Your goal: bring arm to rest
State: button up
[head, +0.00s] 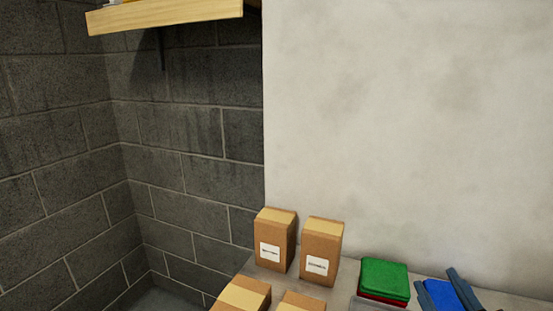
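Two slate-blue bars that look like the fingers of my gripper (444,288) show at the bottom right edge of the head view. They stand apart, one on each side of a blue pad (442,297). I cannot tell whether they touch the pad or only flank it. The rest of my arm is mostly out of the frame. A green pad (384,276) lies on top of a red pad (382,298), to the left of the blue one.
Several brown boxes, including two upright ones (275,241) (321,252), stand on a grey surface (345,277) left of the pads. A pale wall (400,120) rises behind. A wooden shelf (165,18) hangs at the upper left on the dark block wall (60,130).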

jog(key=s+f+m+g+y, duration=0.1)
jog(key=s+f, duration=0.4)
jog(key=s, duration=0.4)
jog(key=s+f+m+g+y, duration=0.1)
jog(key=s+f, duration=0.4)
jog(key=s, duration=0.3)
jog(key=s+m+g, duration=0.1)
jog(key=s+m, duration=0.2)
jog(key=s, duration=1.2)
jog(key=shift+s+a+f, duration=0.15)
jog(key=shift+s+a, duration=0.05)
jog(key=shift+a, duration=0.2)
